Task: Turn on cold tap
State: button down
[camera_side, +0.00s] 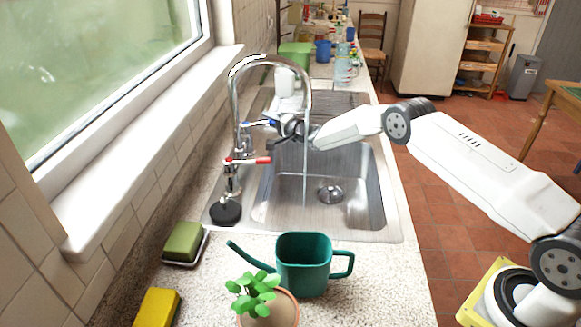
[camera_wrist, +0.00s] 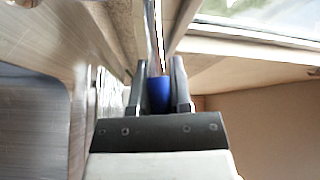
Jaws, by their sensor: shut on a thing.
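The chrome tap (camera_side: 234,100) arches over the steel sink (camera_side: 280,205). Its cold lever has a blue end (camera_side: 259,123), which shows as a blue piece (camera_wrist: 159,95) between my fingers in the wrist view. My gripper (camera_side: 277,124) is shut on this blue lever, reaching in from the right behind the spout. In the wrist view my gripper (camera_wrist: 157,72) has a finger on each side of it. The red-ended hot lever (camera_side: 250,160) sits nearer the camera and is free. A thin, pale stream (camera_side: 305,170) appears to fall from the spout into the sink.
A green watering can (camera_side: 303,265) and a potted plant (camera_side: 262,300) stand on the front counter. A green sponge (camera_side: 184,242) and a yellow sponge (camera_side: 157,307) lie at left.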

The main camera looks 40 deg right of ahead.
jog(key=shift+w+d+r+n+g+y, duration=0.1)
jog(key=shift+w+n+g+y, duration=0.45)
jog(key=shift+y, duration=0.45)
jog(key=shift+s, duration=0.1)
jog(key=c, duration=0.5)
grip_release()
jog(key=shift+c, duration=0.2)
jog(key=shift+s+d, duration=0.1)
jog(key=shift+s, duration=0.05)
jog(key=v, duration=0.7)
jog(key=shift+s, duration=0.25)
